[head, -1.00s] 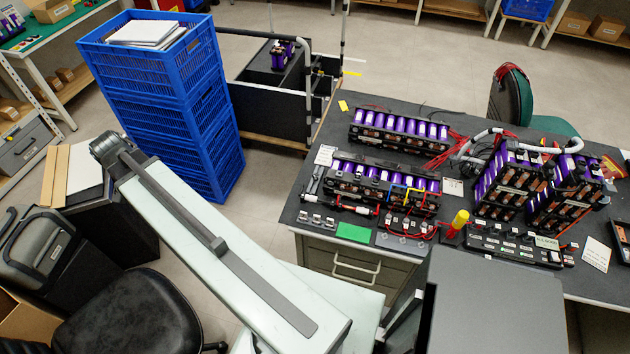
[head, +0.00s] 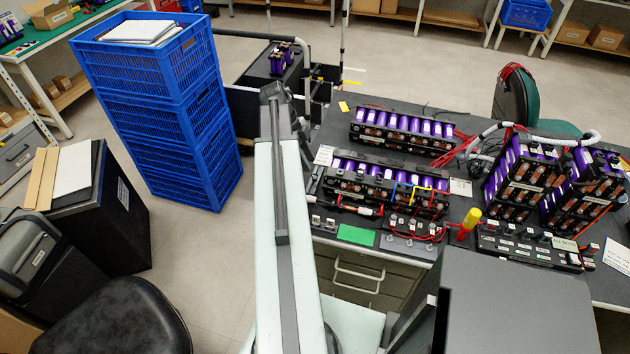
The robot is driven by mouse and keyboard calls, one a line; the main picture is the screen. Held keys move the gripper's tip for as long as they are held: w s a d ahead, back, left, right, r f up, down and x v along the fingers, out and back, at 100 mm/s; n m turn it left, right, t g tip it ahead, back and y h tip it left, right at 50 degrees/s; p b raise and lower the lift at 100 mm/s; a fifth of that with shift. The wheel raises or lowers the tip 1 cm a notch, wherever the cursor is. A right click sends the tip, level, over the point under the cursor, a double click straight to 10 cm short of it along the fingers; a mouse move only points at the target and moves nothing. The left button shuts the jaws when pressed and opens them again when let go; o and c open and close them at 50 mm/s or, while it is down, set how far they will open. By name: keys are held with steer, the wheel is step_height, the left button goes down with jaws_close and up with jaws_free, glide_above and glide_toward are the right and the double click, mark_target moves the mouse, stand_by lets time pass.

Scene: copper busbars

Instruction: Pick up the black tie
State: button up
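I cannot make out a black tie for certain. Thin dark strands (head: 436,112) lie near the back of the dark workbench (head: 392,112), behind the rear row of purple cells; they are too small to tell what they are. My arm rises through the middle of the head view and hides part of the workbench's left edge. My gripper's fingers do not show.
Purple battery modules (head: 388,186) with red wires stand on the workbench. A yellow-handled tool (head: 471,219) and green card (head: 355,235) lie near its front. Stacked blue crates (head: 160,120) stand left, a black chair (head: 125,320) lower left. Grey floor between is clear.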

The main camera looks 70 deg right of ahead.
mark_target(314, 174)
steer(key=b+x, duration=0.4)
steer(key=x, duration=0.1)
steer(key=shift+a+f+b, duration=0.1)
steer(key=shift+f+b, duration=0.15)
steer(key=shift+b, duration=0.15)
steer(key=shift+r, duration=0.15)
jaws_close()
